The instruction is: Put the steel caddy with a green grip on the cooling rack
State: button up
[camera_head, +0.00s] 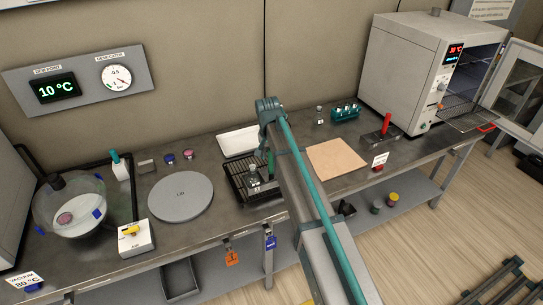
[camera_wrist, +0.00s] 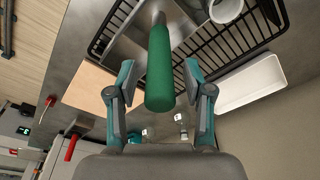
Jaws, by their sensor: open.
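The steel caddy (camera_wrist: 133,44) with its upright green grip (camera_wrist: 160,75) shows in the wrist view over the black wire cooling rack (camera_wrist: 248,40). It appears to rest on the rack; its underside contact is hidden. A pale vessel (camera_wrist: 227,9) is in the caddy. My gripper (camera_wrist: 159,90) is open, with one finger on each side of the grip and visible gaps between. In the head view, the rack (camera_head: 238,170) stands on the bench, with glassware of the caddy on it. My arm hides part of the caddy and rack there.
A white tray (camera_head: 237,141) lies behind the rack. A round grey plate (camera_head: 181,197) is left of it, and a brown mat (camera_head: 336,159) is right of my arm. A teal tube holder (camera_head: 345,112) and an oven (camera_head: 405,65) with its door open stand farther right.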

notch_tip(320, 180, up, 12)
jog(key=s+b, duration=0.1)
jog(key=b, duration=0.2)
jog(key=shift+s+a, duration=0.25)
jog(key=shift+s, duration=0.1)
jog(key=shift+f, duration=0.1)
